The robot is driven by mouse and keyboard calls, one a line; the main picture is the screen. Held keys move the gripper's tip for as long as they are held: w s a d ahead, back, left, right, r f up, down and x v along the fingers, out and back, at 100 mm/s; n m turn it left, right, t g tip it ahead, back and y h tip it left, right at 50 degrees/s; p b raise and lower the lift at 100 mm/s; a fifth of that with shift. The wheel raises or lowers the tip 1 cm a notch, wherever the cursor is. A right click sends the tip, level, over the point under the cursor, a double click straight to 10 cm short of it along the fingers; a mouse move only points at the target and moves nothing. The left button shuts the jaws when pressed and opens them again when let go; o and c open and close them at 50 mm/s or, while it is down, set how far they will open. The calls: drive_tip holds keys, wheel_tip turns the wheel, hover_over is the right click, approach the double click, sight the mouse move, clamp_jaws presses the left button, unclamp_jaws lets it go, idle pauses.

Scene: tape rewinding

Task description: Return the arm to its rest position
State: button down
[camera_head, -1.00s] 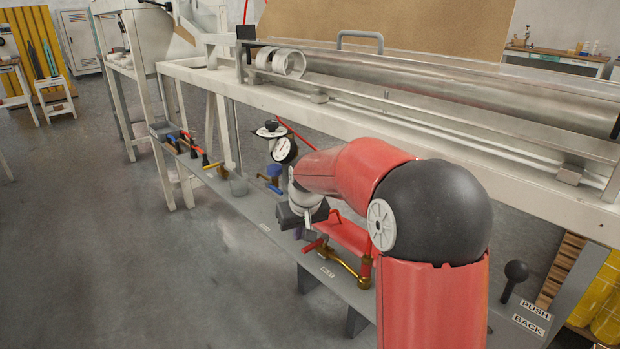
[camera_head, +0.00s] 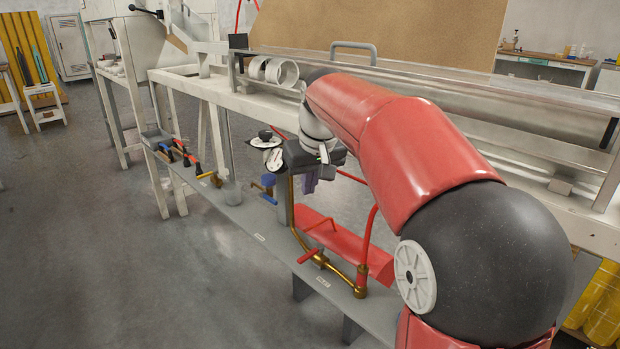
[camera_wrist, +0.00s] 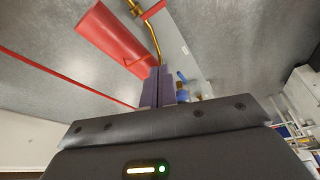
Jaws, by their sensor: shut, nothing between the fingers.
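My gripper (camera_head: 308,184) hangs at the end of my red arm in the head view, in front of the white frame and above the grey lower shelf (camera_head: 245,215). Its purple fingers are together and hold nothing. They also show together in the wrist view (camera_wrist: 159,85). The gripper appears clear of the red trough (camera_head: 335,240) and the brass pipe (camera_head: 335,263) below it. My raised arm covers part of the metal roller.
The long white machine frame (camera_head: 225,92) with a metal roller (camera_head: 470,112) runs behind my arm. A blue-handled valve (camera_head: 267,182) and several coloured-handled tools (camera_head: 185,153) are on the shelf. The floor (camera_head: 110,260) at the left is clear.

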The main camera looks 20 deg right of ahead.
drive_tip(key=shift+s+r, duration=0.1)
drive_tip(key=shift+r, duration=0.25)
